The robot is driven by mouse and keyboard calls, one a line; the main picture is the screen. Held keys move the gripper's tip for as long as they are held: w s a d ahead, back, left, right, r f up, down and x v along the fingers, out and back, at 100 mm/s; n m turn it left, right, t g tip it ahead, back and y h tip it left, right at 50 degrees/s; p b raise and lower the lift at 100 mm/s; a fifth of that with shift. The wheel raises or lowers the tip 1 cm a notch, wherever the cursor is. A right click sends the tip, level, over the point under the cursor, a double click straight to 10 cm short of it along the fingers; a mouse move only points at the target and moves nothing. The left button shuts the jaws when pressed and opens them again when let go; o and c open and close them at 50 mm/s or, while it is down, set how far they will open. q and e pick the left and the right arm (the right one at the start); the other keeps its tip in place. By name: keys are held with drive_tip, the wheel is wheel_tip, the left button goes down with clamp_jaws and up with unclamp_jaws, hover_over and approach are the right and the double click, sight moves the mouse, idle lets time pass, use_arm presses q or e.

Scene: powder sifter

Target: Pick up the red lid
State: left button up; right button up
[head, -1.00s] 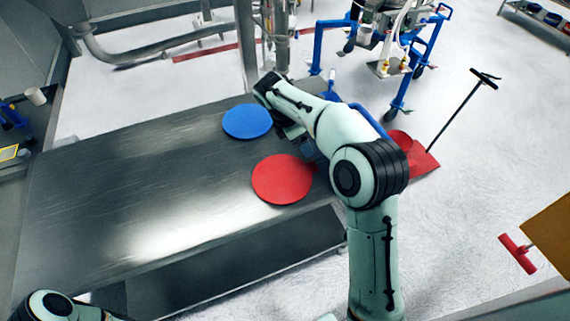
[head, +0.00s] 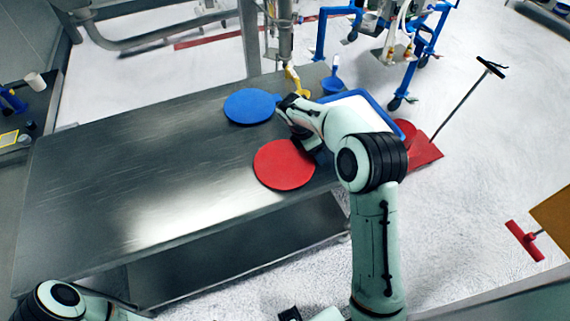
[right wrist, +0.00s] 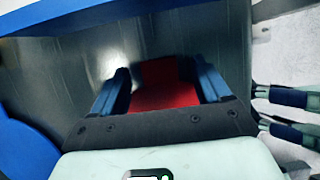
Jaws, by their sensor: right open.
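The red lid (head: 284,165) is a flat round disc lying on the steel table, near its right front edge. My right gripper is mostly hidden under its own arm in the head view, just above and right of the lid. In the right wrist view my right gripper (right wrist: 160,78) is open, its two blue fingers apart, with the red lid (right wrist: 165,92) showing between and beyond them. No contact can be made out. My left arm shows at the lower left of the head view; its gripper is not in view.
A blue lid (head: 250,106) lies behind the red one. A blue-rimmed white tray (head: 372,107), a blue scoop (head: 332,82) and a yellow object (head: 296,80) are at the table's far right. The table's left part (head: 120,170) is clear.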

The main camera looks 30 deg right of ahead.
drive_tip(key=shift+d+f, duration=0.15)
drive_tip(key=shift+f, duration=0.25)
drive_tip(key=c, duration=1.1)
drive_tip(key=shift+r, duration=0.1)
drive_tip(key=shift+c, duration=0.2)
